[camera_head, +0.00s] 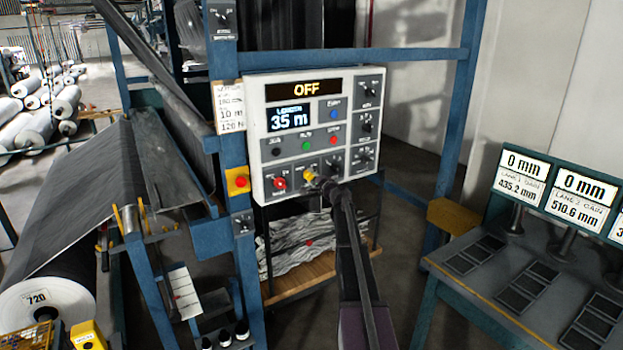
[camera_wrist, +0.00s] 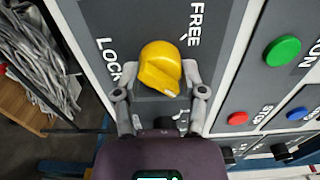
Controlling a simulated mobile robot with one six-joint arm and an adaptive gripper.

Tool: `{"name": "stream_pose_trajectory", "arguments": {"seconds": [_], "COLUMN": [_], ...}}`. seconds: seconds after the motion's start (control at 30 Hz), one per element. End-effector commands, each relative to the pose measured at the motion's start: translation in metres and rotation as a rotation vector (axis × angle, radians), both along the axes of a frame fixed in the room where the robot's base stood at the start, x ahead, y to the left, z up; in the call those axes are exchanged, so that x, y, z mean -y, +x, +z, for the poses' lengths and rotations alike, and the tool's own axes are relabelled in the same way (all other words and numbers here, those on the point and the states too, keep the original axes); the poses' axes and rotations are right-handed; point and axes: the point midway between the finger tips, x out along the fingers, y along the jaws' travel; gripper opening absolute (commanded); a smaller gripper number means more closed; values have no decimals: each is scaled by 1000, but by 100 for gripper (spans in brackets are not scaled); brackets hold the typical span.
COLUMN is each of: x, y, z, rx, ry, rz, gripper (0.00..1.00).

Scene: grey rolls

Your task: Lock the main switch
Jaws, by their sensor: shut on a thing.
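A yellow knob (camera_wrist: 160,66) sits on a grey panel field, with the word LOCK to its left and FREE to its right in the wrist view. I take it as the main switch. In the head view the yellow knob (camera_head: 310,175) is at the lower middle of the white control box (camera_head: 257,150). My gripper (camera_wrist: 160,78) is shut on the knob, one finger on each side. In the head view my gripper (camera_head: 324,186) reaches the panel from the lower right and partly covers the labels. I cannot tell which word the knob points at.
The panel display (camera_head: 303,88) reads OFF. A red knob (camera_head: 280,183) is close left of the yellow one, and black knobs (camera_head: 367,124) line the right side. Green (camera_wrist: 282,50), red (camera_wrist: 238,118) and blue (camera_wrist: 298,113) buttons are near my gripper.

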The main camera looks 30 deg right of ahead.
Motion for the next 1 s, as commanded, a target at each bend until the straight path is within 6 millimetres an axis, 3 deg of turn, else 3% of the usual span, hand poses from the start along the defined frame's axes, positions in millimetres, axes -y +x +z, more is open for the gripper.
{"name": "stream_pose_trajectory", "arguments": {"seconds": [0.17, 0.2, 0.3, 0.77, 1.0], "x": [1, 1, 1, 0, 0], "y": [3, 3, 2, -1, -17], "z": [1, 1, 1, 0, 0], "rx": [3, 3, 2, 1, 1], "ry": [4, 4, 3, 0, 0], "rz": [-1, -1, -1, 0, 0], "gripper": [6, 62, 89, 89, 89]}}
